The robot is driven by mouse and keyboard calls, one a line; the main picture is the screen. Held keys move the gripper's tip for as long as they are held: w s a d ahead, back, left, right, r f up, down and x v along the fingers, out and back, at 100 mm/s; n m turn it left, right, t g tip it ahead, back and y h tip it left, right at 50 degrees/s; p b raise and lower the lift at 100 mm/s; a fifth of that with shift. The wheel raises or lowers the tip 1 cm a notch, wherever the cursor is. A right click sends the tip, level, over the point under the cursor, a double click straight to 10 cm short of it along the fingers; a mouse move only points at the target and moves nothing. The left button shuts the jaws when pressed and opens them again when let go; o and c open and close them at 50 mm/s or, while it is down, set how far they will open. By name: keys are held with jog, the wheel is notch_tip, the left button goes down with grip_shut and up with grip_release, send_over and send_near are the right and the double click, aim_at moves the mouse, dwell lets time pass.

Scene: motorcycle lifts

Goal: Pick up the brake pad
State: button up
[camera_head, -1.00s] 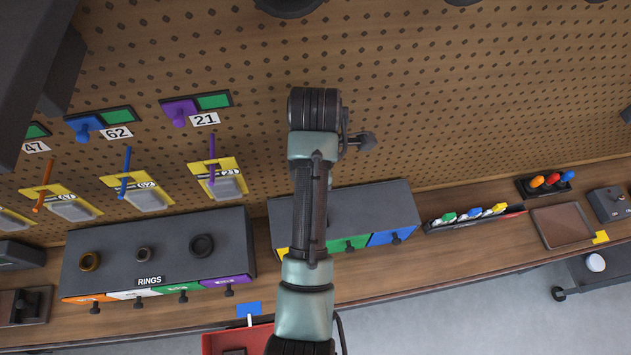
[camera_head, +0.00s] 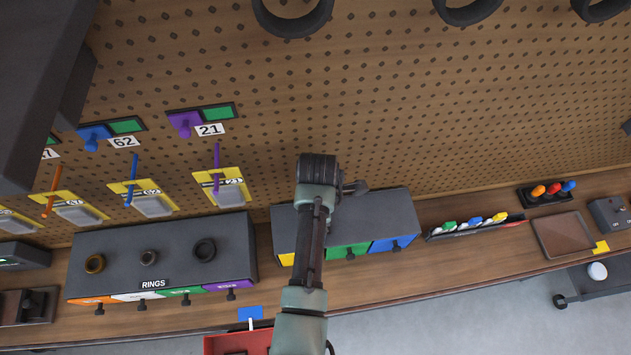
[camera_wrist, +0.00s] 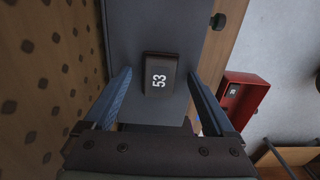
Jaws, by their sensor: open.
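A small dark block marked 53 (camera_wrist: 161,75), which looks like the brake pad, lies on the flat top of a grey drawer unit (camera_wrist: 150,25) in the wrist view. My gripper (camera_wrist: 160,88) is open, with one blue-grey finger on each side of the block and visible gaps between. Nothing is held. I cannot tell how high the fingers are above the grey top. In the head view, my arm reaches over the grey drawer unit (camera_head: 380,210); the block and fingers are hidden there.
The pegboard wall (camera_head: 420,110) rises close behind the unit. A grey rings unit (camera_head: 120,255) stands to the left. A red box (camera_head: 235,343) sits at the bench's front edge and also shows in the wrist view (camera_wrist: 232,112). A brown tray (camera_head: 563,234) lies to the right.

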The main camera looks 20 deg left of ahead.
grip_shut()
dwell(0.4)
